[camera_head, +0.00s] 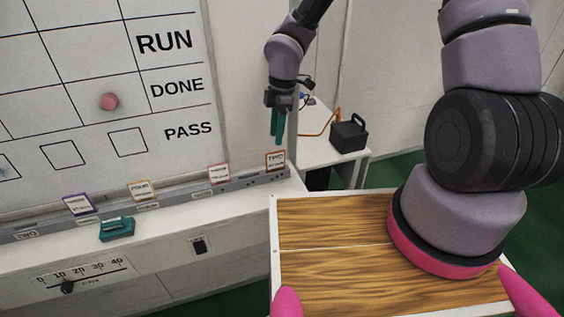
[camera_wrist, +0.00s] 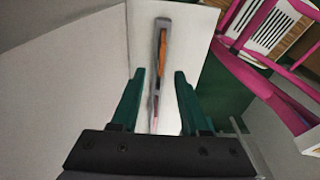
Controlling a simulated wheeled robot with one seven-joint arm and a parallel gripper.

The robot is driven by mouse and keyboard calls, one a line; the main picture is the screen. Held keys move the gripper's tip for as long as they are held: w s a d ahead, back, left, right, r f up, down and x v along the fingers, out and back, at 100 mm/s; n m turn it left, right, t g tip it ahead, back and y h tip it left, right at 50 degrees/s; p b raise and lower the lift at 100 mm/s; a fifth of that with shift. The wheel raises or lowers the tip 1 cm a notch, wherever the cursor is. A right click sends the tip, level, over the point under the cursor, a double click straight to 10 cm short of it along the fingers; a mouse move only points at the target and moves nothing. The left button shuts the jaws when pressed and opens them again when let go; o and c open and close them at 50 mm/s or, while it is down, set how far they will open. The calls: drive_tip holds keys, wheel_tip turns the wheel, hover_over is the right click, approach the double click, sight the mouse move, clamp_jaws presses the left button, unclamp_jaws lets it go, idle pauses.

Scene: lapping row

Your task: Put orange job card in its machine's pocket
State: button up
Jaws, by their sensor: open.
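The orange-bordered job card (camera_head: 275,160), which seems to read TWO, stands upright at the right end of the grey rail (camera_head: 245,183). In the wrist view the card shows edge-on as an orange strip (camera_wrist: 162,48) beyond my fingertips. My gripper (camera_head: 278,141) is open and empty, its teal fingers pointing down just above the card. In the wrist view its fingers (camera_wrist: 159,75) lie either side of the rail's line. The rail's left end carries a label (camera_head: 28,235) that seems to read TWO; whether its pocket is empty is not clear.
Purple (camera_head: 79,205), yellow (camera_head: 142,190) and pink (camera_head: 218,173) bordered cards also stand along the rail. A teal block (camera_head: 116,229) lies on the ledge before it. A whiteboard (camera_head: 110,60) rises behind. A black box (camera_head: 348,134) sits on a side table at right.

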sight(274, 161)
drive_tip(key=f, duration=0.7)
drive_tip(key=a+f, duration=0.1)
drive_tip(key=f, duration=0.2)
drive_tip(key=shift+s+f, duration=0.2)
drive_tip(key=shift+s, duration=0.1)
drive_tip(key=shift+c, duration=0.3)
clamp_jaws()
